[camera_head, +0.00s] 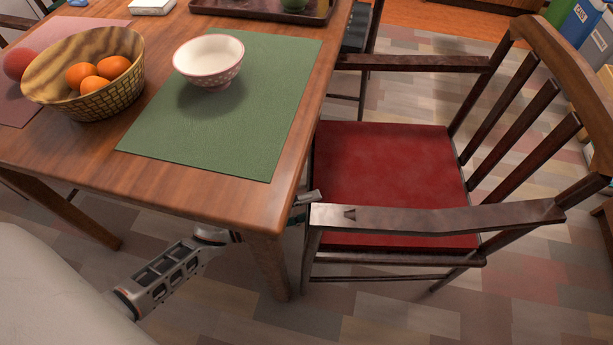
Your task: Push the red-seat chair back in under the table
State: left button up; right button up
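The red-seat chair (385,172) stands at the right side of the wooden table (210,200), its backrest (545,125) on the far side from the table. Its seat lies almost wholly outside the tabletop edge, and the front edge of the seat is close to that edge. The near armrest (430,217) ends just right of the table corner. My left arm comes in from the lower left and passes behind the near table leg. Part of my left gripper (306,199) shows beside the front of the near armrest; contact and finger opening are unclear. My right gripper is out of view.
The table leg (268,265) stands between my arm and the chair. A green placemat (150,135), a white bowl (209,60), a basket of fruit (100,105) and a tray (262,14) are on the table. Bins (585,25) stand at upper right. Floor below the chair is clear.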

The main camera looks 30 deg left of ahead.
aim_at(334, 198)
pick_arm(q)
jog(key=shift+b+x, duration=0.5)
jog(key=shift+x, duration=2.95)
jog(key=shift+a, duration=0.1)
grip_shut()
